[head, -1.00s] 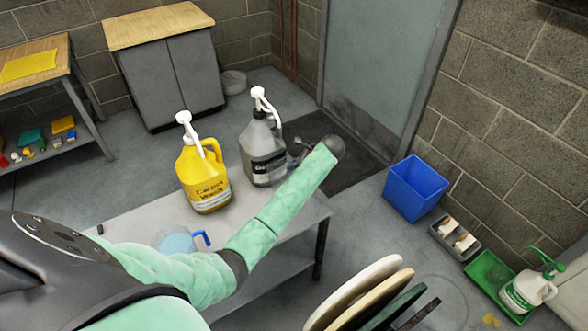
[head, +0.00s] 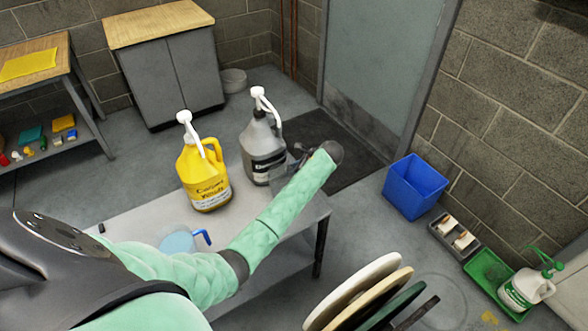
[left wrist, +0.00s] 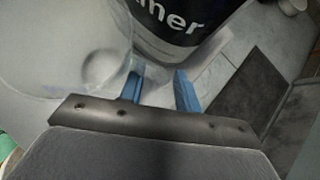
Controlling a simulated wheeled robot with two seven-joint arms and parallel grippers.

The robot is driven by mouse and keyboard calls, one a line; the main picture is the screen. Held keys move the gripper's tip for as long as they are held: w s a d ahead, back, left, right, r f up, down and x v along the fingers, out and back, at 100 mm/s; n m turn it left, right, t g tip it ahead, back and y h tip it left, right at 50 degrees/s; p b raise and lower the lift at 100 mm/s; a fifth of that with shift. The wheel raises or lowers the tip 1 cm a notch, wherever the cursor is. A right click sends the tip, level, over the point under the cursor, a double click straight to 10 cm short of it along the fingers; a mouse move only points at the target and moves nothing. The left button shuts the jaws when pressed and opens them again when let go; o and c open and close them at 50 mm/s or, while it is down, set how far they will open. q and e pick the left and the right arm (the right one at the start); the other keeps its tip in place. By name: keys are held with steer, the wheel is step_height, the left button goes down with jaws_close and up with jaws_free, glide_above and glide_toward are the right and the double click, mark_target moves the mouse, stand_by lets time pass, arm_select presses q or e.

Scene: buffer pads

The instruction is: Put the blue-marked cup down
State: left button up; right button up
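A cup with a blue handle (head: 202,237) and a pale blue see-through body (head: 177,242) stands on the grey table, partly hidden by my left arm in the head view. My left gripper (head: 300,153) is past the table's right part, beside the grey bottle. In the left wrist view its two blue fingers (left wrist: 160,91) stand apart, with pale surface showing between them. A clear, see-through vessel (left wrist: 45,75) fills the left of that view, beside the fingers; I cannot tell whether it touches them or bears a blue mark. My right gripper is not in view.
A grey pump bottle (head: 262,148) stands close to my left gripper; its label also shows in the wrist view (left wrist: 185,20). A yellow pump bottle (head: 200,175) stands left of it. The table's front middle (head: 130,217) is partly clear. A blue bin (head: 415,187) is on the floor.

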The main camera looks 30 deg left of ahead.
arm_select(q)
steer(key=shift+r, duration=0.1)
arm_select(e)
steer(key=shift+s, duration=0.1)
